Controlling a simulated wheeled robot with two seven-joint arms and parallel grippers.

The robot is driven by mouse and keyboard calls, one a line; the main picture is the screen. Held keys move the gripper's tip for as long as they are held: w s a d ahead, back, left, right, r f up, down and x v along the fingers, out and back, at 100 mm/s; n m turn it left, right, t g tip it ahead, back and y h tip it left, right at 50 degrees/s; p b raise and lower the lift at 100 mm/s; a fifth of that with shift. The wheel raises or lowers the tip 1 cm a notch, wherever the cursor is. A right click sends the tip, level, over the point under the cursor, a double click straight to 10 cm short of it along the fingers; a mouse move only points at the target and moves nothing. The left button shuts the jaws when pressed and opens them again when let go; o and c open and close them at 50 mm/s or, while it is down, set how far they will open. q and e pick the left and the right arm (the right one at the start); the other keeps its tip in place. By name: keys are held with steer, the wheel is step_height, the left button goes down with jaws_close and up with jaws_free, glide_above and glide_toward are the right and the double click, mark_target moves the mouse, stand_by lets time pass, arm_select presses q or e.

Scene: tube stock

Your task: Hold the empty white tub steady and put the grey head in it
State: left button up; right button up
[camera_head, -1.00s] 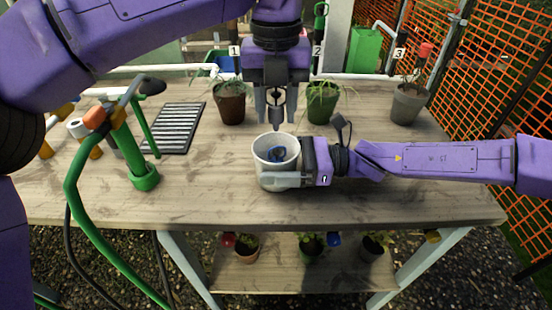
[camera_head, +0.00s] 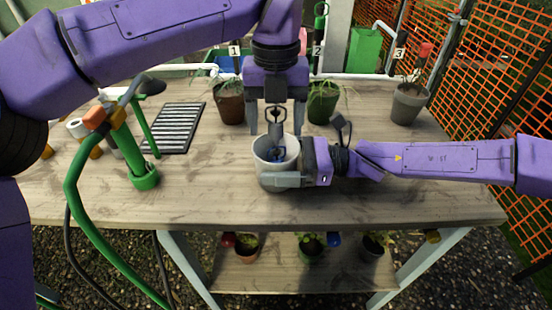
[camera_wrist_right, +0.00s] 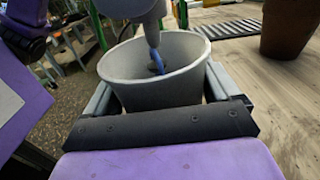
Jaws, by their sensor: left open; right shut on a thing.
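The white tub (camera_head: 268,170) stands upright on the bench, and its wall fills the middle of the right wrist view (camera_wrist_right: 170,88). My right gripper (camera_head: 285,180) is shut on the tub, with its fingers along the sides. My left gripper (camera_head: 277,128) points straight down over the tub, fingers spread apart. A grey piece, apparently the grey head (camera_head: 276,128), is between those fingers without visible contact. In the right wrist view a pale grey part (camera_wrist_right: 130,7) narrows to a blue hooked end (camera_wrist_right: 157,60) inside the tub. Whether it rests on the bottom is hidden.
Potted plants stand behind: a brown pot (camera_head: 230,108), a green pot (camera_head: 322,107) and a grey pot (camera_head: 408,105). A green hose stand (camera_head: 143,172) and a slatted black grate (camera_head: 175,128) are on the left. The bench front (camera_head: 400,200) is clear.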

mark_target(276, 113)
arm_select(q)
step_height(276, 113, up, 11)
steer(key=shift+r, duration=0.15)
arm_select(e)
steer(key=o, duration=0.8)
steer(key=d, duration=1.2)
